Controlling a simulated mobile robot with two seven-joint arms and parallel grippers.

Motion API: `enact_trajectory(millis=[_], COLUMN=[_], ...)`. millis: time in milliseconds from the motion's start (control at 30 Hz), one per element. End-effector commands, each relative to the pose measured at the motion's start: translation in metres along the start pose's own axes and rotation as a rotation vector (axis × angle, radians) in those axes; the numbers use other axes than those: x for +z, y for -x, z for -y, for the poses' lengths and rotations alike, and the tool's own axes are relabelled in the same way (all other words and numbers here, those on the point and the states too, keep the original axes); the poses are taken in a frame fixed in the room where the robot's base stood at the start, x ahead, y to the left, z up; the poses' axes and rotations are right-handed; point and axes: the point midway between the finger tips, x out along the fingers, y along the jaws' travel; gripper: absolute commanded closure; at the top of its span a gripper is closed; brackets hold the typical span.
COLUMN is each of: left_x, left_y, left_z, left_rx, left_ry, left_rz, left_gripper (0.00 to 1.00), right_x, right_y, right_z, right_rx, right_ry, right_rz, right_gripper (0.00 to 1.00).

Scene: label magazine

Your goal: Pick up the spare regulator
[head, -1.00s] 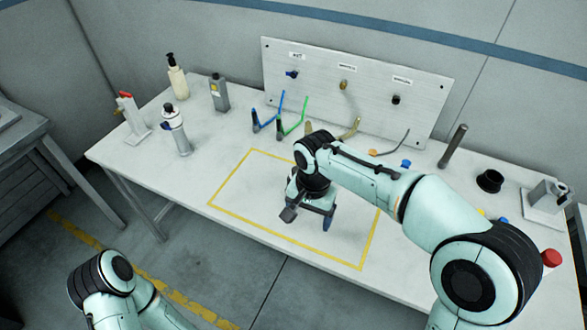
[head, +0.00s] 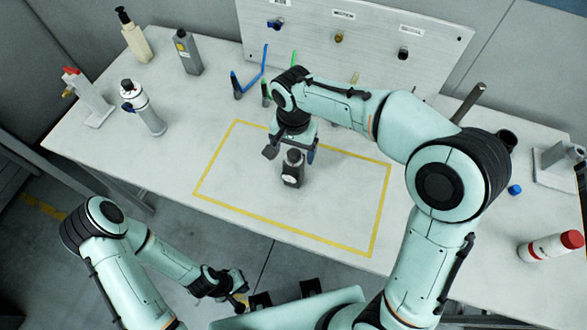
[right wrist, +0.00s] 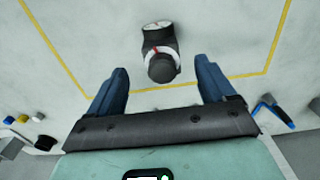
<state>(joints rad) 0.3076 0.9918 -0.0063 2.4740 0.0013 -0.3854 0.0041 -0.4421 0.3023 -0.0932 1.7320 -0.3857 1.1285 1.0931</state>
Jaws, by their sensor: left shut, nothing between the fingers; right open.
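The regulator (head: 292,168) is a small dark body with a round white gauge face, standing inside the yellow taped rectangle on the table. It also shows in the right wrist view (right wrist: 160,52), just beyond the fingertips and between their lines. My right gripper (head: 291,152) is open and empty above and behind the regulator in the head view; its two blue fingers show in the right wrist view (right wrist: 161,72). I cannot tell the exact height gap. My left gripper (head: 236,288) is shut and empty, low in front of the table, away from the regulator.
The taped rectangle (head: 215,157) is otherwise clear. Bottles (head: 133,34) and a spray can (head: 143,108) stand at left. A red-capped bottle (head: 550,246) lies at right near a blue cap (head: 515,189).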

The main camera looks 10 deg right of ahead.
Motion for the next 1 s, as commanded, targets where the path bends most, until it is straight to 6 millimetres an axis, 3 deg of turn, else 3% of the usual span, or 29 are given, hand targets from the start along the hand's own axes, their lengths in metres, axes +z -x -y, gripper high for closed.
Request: enact_trajectory(millis=[267,533,833,867,1000], left_x=[0.000,0.000,0.000,0.000,0.000], left_y=[-0.002,-0.002,-0.002,-0.002,-0.002], left_z=[0.001,0.001,0.001,0.001,0.001], left_rx=[0.000,0.000,0.000,0.000,0.000], left_ry=[0.000,0.000,0.000,0.000,0.000], left_rz=[0.000,0.000,0.000,0.000,0.000], left_gripper=[1.00,1.00,1.00,1.00,1.00], right_x=[-0.001,-0.004,-0.004,-0.004,-0.004], right_y=[-0.023,-0.062,-0.068,-0.068,-0.068], right_z=[0.000,0.000,0.000,0.000,0.000], right_rx=[0.001,0.001,-0.002,-0.002,-0.002], right_ry=[-0.001,0.000,0.000,0.000,0.000], right_rz=[0.001,0.001,-0.001,-0.001,-0.001], right_gripper=[0.17,0.17,0.17,0.20,0.66])
